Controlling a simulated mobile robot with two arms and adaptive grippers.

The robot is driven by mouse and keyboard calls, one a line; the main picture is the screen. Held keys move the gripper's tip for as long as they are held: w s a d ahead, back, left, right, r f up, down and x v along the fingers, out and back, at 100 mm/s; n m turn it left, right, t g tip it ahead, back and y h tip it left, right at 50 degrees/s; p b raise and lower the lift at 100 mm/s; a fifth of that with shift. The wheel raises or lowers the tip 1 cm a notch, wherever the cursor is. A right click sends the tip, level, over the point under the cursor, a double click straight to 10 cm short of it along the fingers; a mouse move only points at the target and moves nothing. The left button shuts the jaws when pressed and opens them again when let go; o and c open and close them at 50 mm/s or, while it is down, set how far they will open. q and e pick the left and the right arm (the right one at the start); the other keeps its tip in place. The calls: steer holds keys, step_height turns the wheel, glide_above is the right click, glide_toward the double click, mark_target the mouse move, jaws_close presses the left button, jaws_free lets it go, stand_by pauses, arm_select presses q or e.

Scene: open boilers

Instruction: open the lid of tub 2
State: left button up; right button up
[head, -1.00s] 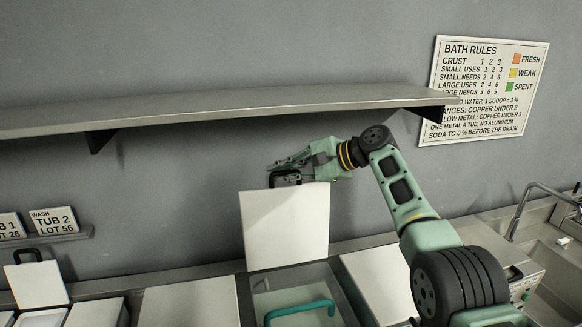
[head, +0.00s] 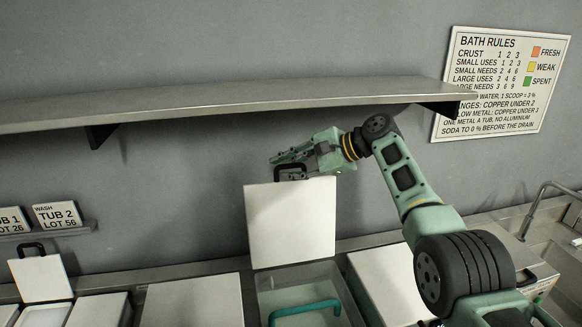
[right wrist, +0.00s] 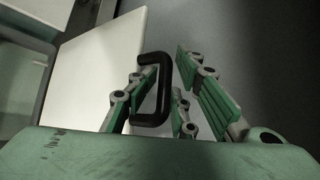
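A white lid (head: 290,222) stands raised and upright at the back of an open tub (head: 300,275) in the middle. Its black handle (head: 291,173) is at the top edge. My right gripper (head: 288,161) is at this handle. In the right wrist view, its fingers (right wrist: 172,95) are spread, with the black handle (right wrist: 154,88) between them, close to the left finger. The tub holds a teal handled item (head: 305,308). A Tub 2 card (head: 58,215) stands at far left; no number shows on the middle tub. My left gripper is out of view.
A steel shelf (head: 230,107) runs along the wall above my right gripper. Another raised lid (head: 40,278) stands at far left. Closed white lids (head: 190,302) flank the middle tub. A sink tap (head: 540,205) is at far right.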

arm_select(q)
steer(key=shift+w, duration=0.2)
arm_select(e)
steer(key=shift+a+r, duration=0.1)
steer(key=shift+a, duration=0.05)
steer(key=shift+r, duration=0.1)
steer(key=shift+v, duration=0.75)
steer(key=v, duration=1)
steer(key=shift+d, duration=0.3)
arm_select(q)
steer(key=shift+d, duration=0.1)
arm_select(e)
steer(key=shift+w+d, duration=0.1)
